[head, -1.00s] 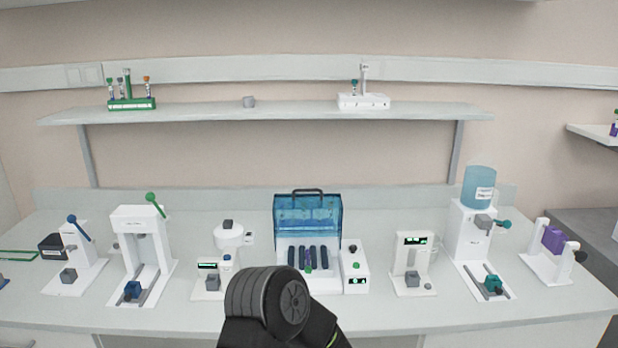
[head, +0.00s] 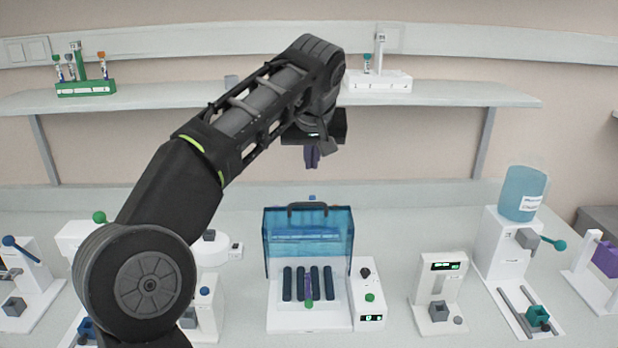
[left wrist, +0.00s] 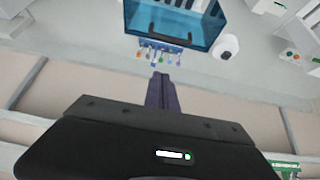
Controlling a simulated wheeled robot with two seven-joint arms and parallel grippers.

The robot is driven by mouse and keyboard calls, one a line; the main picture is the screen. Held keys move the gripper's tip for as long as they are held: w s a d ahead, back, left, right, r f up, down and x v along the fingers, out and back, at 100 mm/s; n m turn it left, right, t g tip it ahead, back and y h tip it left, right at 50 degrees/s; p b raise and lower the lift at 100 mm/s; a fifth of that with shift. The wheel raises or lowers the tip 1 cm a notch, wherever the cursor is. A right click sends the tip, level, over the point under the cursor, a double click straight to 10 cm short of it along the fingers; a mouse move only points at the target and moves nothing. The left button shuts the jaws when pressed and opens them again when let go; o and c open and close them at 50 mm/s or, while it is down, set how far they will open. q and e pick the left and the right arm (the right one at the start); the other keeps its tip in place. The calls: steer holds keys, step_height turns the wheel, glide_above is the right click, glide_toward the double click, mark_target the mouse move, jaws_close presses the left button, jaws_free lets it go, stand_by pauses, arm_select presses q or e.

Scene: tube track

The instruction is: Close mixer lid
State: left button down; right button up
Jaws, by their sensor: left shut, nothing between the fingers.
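The mixer (head: 305,312) stands on the bench with its translucent blue lid (head: 308,240) raised upright at the back. The lid has a dark handle (head: 307,207) on its top edge. A tube with a purple body and green cap (head: 309,290) lies among the dark rollers inside. My left gripper (head: 312,158) is shut and empty, above and behind the lid in the head view. In the left wrist view the shut fingers (left wrist: 161,88) point toward the lid (left wrist: 175,20), apart from it. My right gripper is not in view.
A control box (head: 367,295) adjoins the mixer's right side. A small rack of coloured tubes (left wrist: 160,48) stands behind the lid. A shelf (head: 440,94) with a white rack (head: 378,80) is close behind my gripper. Other devices stand left and right, including a white dispenser (head: 510,255).

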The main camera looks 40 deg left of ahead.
arm_select(q)
steer(key=shift+s+r, duration=0.15)
steer(key=shift+r, duration=0.25)
glide_above(310, 215)
step_height(310, 215, down, 9)
steer(key=shift+a, duration=0.15)
steer(key=shift+f+p, duration=0.2)
steer(key=shift+p, duration=0.1)
stand_by(0.5)
